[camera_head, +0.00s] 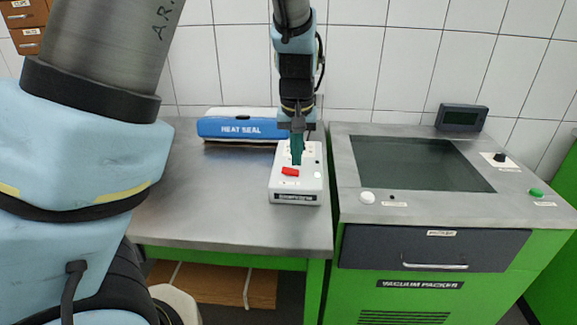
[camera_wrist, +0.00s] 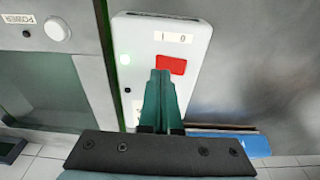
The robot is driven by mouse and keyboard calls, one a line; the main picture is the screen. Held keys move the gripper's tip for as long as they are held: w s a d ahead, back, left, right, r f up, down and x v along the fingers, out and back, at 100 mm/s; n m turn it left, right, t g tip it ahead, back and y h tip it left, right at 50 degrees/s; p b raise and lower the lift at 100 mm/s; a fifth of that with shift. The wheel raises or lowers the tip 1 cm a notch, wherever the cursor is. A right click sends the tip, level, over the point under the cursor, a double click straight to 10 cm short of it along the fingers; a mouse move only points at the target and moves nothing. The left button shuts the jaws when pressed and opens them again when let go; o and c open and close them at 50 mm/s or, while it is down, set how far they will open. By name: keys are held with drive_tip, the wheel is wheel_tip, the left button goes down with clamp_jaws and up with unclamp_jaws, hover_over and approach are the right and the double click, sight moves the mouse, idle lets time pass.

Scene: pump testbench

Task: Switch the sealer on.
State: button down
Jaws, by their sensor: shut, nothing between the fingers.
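The blue heat sealer (camera_head: 240,127), marked HEAT SEAL, lies at the back of the steel table. In front of it stands a white box (camera_head: 283,190) with a red switch (camera_head: 290,171). The box also shows in the wrist view (camera_wrist: 150,37), with the marks 1 and 0 beside the red switch (camera_wrist: 172,64). My gripper (camera_head: 297,160) points down over the box, its green fingers shut and empty. In the wrist view the fingertips (camera_wrist: 160,74) overlap the edge of the red switch; I cannot tell whether they touch it. They hide part of the box.
The vacuum packer (camera_head: 440,285) stands right of the table, with a dark glass lid (camera_head: 415,165), a white button (camera_head: 367,197), a black knob (camera_head: 499,157) and a green button (camera_head: 536,192). The table's left and front (camera_head: 225,205) are clear. A tiled wall is behind.

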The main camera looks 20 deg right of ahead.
sight(296, 172)
wheel_tip(296, 172, up, 6)
drive_tip(key=p, duration=0.4)
drive_tip(key=shift+f+p, duration=0.2)
drive_tip(key=shift+p, duration=0.15)
drive_tip(key=s+a+n, duration=0.2)
drive_tip(key=a, duration=1.3)
drive_tip(key=s+a+n, duration=0.1)
drive_tip(key=s+a, duration=0.1)
drive_tip(key=a, duration=1.3)
drive_tip(key=shift+n+y, duration=0.3)
drive_tip(key=shift+n, duration=0.1)
drive_tip(key=c, duration=1.6)
unclamp_jaws()
drive_tip(key=shift+w, duration=0.1)
